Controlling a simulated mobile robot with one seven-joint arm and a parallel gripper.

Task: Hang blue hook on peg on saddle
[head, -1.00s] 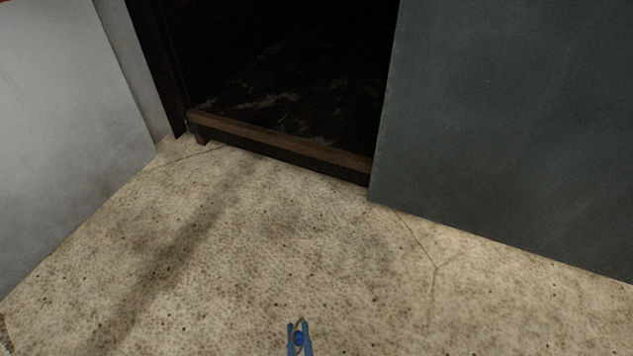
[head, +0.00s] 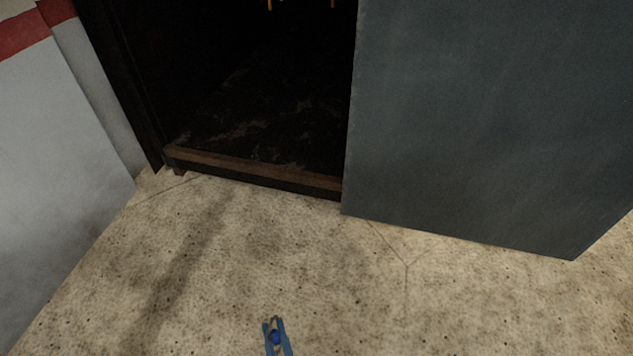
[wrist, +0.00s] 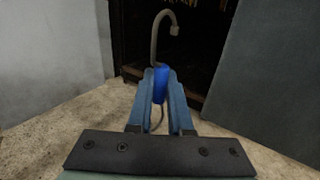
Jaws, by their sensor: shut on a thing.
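My gripper (head: 276,326) shows at the bottom of the head view, and its two blue fingers (wrist: 160,112) fill the middle of the wrist view. It is shut on the blue hook. The hook's blue body (wrist: 161,84) sits between the fingertips. Its grey curved end (wrist: 156,28) rises above them and bends over to the right; a thin grey part also shows below, between the fingers. In the head view the hook (head: 275,337) is small. I see no peg or saddle that I can make out.
A dark open cabinet or rack (head: 255,90) with a brown bottom sill (head: 250,172) stands ahead. Small yellow pieces (head: 269,5) show at its top. A grey-green panel (head: 480,120) stands at the right, a pale wall with a red band (head: 60,140) at the left. The speckled floor is clear.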

